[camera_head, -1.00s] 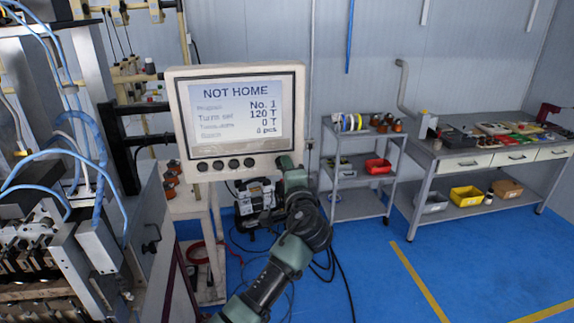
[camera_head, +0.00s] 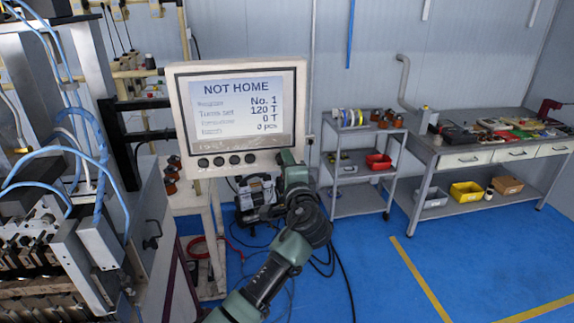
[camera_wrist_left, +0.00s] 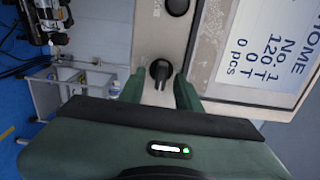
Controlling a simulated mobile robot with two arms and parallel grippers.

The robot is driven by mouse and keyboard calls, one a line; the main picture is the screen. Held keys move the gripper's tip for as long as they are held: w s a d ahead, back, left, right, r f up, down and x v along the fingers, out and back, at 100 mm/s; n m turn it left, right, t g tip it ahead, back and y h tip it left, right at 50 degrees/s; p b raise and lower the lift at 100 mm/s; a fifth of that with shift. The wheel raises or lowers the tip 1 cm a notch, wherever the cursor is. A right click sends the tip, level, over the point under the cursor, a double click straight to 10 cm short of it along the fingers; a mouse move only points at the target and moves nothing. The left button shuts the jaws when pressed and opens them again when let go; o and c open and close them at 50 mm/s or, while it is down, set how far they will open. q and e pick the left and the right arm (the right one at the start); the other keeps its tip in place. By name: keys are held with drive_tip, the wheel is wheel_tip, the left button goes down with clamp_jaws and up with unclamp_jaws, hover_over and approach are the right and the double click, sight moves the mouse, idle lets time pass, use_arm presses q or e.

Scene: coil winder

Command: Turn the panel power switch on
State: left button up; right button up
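The control panel (camera_head: 290,110) has a pale frame and a lit screen (camera_head: 238,108) reading NOT HOME. Several dark knobs line its lower edge; their labels are not readable. My left gripper (camera_wrist_left: 158,88) is open at the panel's lower right, with one finger on each side of the rightmost knob (camera_wrist_left: 160,72). Gaps show between knob and fingers; I cannot tell whether the tips reach around it. The knob's grip bar points toward my gripper in the wrist view. In the head view, the panel corner and wrist hide the fingertips. My right gripper is not in view.
The winding machine (camera_head: 90,215) with blue hoses stands at the left. A grey shelf cart (camera_head: 357,205) and a workbench (camera_head: 470,160) stand behind at the right. The blue floor (camera_head: 360,285) in front of them is clear.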

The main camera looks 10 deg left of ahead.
use_arm(q)
drive_tip(key=shift+s, duration=0.1)
drive_tip(key=b+v, duration=0.3)
drive_tip(key=v, duration=0.4)
drive_tip(key=shift+s, duration=0.3)
drive_tip(key=shift+d, duration=0.2)
